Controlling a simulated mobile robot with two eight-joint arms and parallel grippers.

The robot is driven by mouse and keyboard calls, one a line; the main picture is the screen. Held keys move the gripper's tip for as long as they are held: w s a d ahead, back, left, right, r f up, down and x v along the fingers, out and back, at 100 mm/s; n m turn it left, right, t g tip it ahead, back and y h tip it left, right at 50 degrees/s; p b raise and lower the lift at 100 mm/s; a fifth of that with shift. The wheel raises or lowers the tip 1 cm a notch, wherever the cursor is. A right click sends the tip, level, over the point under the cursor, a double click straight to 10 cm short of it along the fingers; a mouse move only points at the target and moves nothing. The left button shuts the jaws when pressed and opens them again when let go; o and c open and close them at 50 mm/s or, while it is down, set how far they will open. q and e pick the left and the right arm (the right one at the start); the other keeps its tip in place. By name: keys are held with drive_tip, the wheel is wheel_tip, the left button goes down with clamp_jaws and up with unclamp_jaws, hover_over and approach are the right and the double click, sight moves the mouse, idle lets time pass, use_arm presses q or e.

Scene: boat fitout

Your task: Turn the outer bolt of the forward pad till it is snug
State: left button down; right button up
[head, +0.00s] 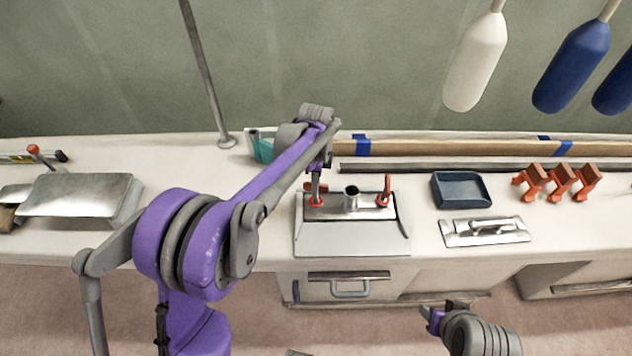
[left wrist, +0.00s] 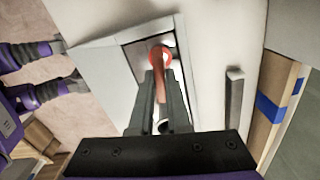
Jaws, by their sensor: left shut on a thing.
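A grey metal fixture (head: 350,243) stands on the bench's front edge, with a short upright silver tube (head: 351,201) in its middle. Orange-red bolt-like pieces with ring bases stand on both sides of the tube; the right one (head: 383,196) is free. My left gripper (head: 317,188) reaches down over the left one (head: 317,203). In the left wrist view its fingers (left wrist: 160,105) are shut on that orange-red piece (left wrist: 160,58), whose ring shows beyond the fingertips. Which piece is the outer bolt, I cannot tell. My right gripper (head: 440,316) hangs empty in front of the bench, its fingers apart (left wrist: 68,62).
Long taped boards (head: 450,149) lie behind. A metal box (head: 82,195) stands at the left. A thin pole (head: 208,75) rises from the bench.

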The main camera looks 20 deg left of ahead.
use_arm(q)
drive_tip(key=shift+a, duration=0.1)
drive_tip(key=c, duration=0.9)
unclamp_jaws()
wheel_tip(320, 180, up, 11)
drive_tip(key=shift+f+p, duration=0.1)
drive_tip(key=shift+p, duration=0.2)
drive_tip(key=s+a+r+n+t+p, duration=0.25)
drive_tip(key=s+n, duration=0.55)
drive_tip(key=s, duration=0.6)
drive_tip(key=s+f+n+t, duration=0.1)
drive_tip(key=s+n, duration=0.2)
drive_tip(key=s, duration=0.1)
drive_tip(key=s+f+n+t, duration=0.1)
drive_tip(key=s+f+n, duration=0.1)
drive_tip(key=s+n, duration=0.1)
drive_tip(key=s+f+n+t+p, duration=0.1)
drive_tip(key=s+n, duration=0.1)
drive_tip(key=s, duration=0.3)
drive_tip(key=shift+s+d+f+n, duration=0.1)
drive_tip(key=shift+s+f+n, duration=0.1)
drive_tip(key=shift+s+n, duration=0.15)
